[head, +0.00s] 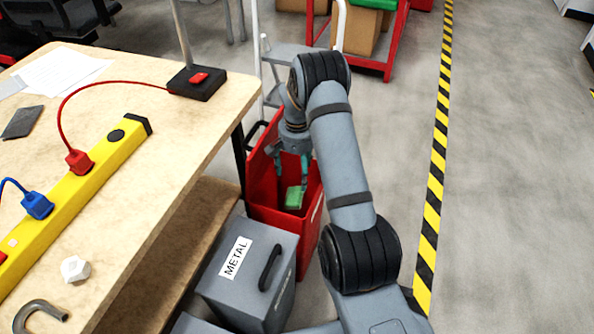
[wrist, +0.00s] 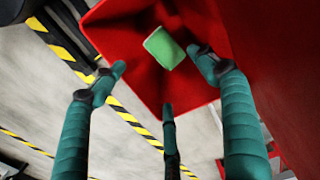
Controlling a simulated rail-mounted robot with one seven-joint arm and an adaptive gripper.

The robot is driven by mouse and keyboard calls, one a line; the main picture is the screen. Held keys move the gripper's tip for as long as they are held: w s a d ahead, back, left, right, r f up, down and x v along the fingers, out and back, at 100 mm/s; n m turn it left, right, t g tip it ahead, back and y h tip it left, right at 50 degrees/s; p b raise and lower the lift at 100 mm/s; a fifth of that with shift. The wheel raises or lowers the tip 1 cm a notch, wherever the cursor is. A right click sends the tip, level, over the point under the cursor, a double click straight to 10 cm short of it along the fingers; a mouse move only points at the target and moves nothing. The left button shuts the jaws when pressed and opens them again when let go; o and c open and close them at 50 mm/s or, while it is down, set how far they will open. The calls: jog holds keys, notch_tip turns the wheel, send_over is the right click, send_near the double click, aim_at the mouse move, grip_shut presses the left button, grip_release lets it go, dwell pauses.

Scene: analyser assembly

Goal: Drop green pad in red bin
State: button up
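The green pad (head: 294,197) is inside the red bin (head: 262,197), below my gripper (head: 291,165). In the wrist view the pad (wrist: 164,47) shows beyond the fingertips, apart from them, against the red inside of the bin (wrist: 120,35). I cannot tell whether it rests on the bottom or is still falling. My gripper (wrist: 158,75) has its three teal fingers spread open with nothing between them. It points down over the bin's opening.
A grey bin labelled METAL (head: 240,285) stands next to the red bin. The wooden workbench (head: 150,185) is to the left, with a yellow bar (head: 85,180) and cables. A red shelf cart (head: 388,50) stands behind. The floor right of the arm is clear.

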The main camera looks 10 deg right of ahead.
jog(key=shift+o, duration=1.2)
notch_tip(320, 180, up, 12)
jog(key=s+d+r+p, duration=0.2)
jog(key=d+r+p, duration=0.2)
jog(key=r, duration=0.4)
jog(key=shift+s+p, duration=0.4)
jog(key=shift+p, duration=0.45)
